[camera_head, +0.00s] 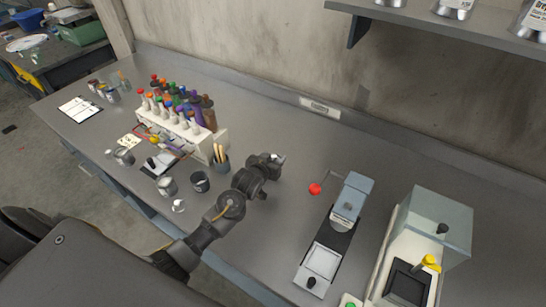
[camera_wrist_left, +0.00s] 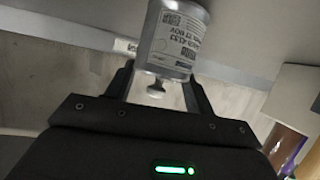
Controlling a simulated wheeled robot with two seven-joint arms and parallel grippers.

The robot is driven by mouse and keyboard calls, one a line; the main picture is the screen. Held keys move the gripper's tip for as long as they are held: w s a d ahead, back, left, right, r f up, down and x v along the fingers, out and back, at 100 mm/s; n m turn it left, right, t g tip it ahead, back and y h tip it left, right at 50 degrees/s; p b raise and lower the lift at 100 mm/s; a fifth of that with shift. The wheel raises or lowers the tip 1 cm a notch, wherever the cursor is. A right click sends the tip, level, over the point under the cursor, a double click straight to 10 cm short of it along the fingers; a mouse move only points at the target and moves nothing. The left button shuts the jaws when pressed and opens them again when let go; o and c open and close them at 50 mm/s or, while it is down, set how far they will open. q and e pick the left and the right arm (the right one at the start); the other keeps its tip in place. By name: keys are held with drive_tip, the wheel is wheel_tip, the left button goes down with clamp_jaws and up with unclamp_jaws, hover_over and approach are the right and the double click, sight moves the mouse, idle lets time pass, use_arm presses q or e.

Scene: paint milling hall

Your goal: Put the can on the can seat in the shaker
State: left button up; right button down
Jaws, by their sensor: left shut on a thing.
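My left gripper (camera_head: 274,162) is above the middle of the table in the head view. In the left wrist view its fingers are shut on a small metal can (camera_wrist_left: 172,40) with a white printed label. Only a pale bit of the can shows in the head view. At the right stands a cream machine with a clear cover (camera_head: 445,212) and a yellow handle (camera_head: 431,263), which looks like the shaker. A dark square recess (camera_head: 408,284) at its front may be the can seat. The gripper is well left of it. My right gripper is not in view.
A grey device (camera_head: 347,205) with a red-knobbed lever (camera_head: 315,189) stands between gripper and shaker. A bottle rack (camera_head: 190,128), a pen cup (camera_head: 220,163) and small pots (camera_head: 200,181) are at the left. A shelf (camera_head: 450,30) with cans overhangs at upper right. Table behind the gripper is clear.

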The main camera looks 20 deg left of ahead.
use_arm(q)
drive_tip(key=shift+f, duration=0.15)
drive_tip(key=shift+f, duration=0.1)
drive_tip(key=o, duration=1.2)
drive_tip(key=shift+c, duration=0.2)
